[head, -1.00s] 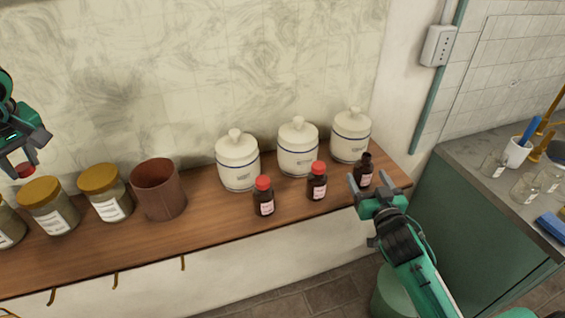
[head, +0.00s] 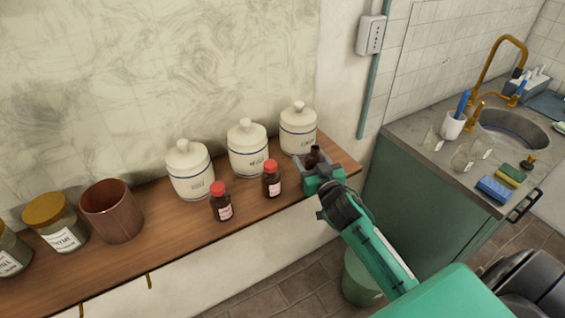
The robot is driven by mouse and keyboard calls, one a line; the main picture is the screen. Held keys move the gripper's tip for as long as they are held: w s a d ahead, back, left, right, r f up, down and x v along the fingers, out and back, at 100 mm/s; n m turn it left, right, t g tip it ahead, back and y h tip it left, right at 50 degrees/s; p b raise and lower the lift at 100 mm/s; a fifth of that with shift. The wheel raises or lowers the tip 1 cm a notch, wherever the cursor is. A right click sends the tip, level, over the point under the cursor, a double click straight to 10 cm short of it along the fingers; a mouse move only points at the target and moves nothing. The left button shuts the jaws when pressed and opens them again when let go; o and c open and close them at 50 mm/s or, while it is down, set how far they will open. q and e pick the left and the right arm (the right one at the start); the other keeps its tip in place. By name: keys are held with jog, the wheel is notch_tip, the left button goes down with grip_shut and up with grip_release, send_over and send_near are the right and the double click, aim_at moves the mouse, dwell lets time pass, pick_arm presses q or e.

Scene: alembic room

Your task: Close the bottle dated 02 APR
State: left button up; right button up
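A dark brown bottle (head: 313,157) with no cap stands near the right end of the wooden shelf. My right gripper (head: 319,171) is at this bottle and covers its lower part and label. I cannot tell whether its fingers touch the bottle. Two similar brown bottles with red caps, the left one (head: 221,204) and the middle one (head: 271,181), stand upright to its left. The dates on their labels are too small to read. My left gripper is out of view, and no loose cap shows.
Three white lidded jars, one nearest (head: 298,130), stand behind the bottles on the wooden shelf (head: 170,225). A brown cup (head: 112,212) and tan-lidded jars (head: 58,225) are at left. A counter (head: 410,145) with sink, glassware and sponges is at right.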

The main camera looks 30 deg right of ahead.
jog(key=c, duration=0.7)
jog(key=shift+r, duration=0.15)
jog(key=shift+c, duration=0.2)
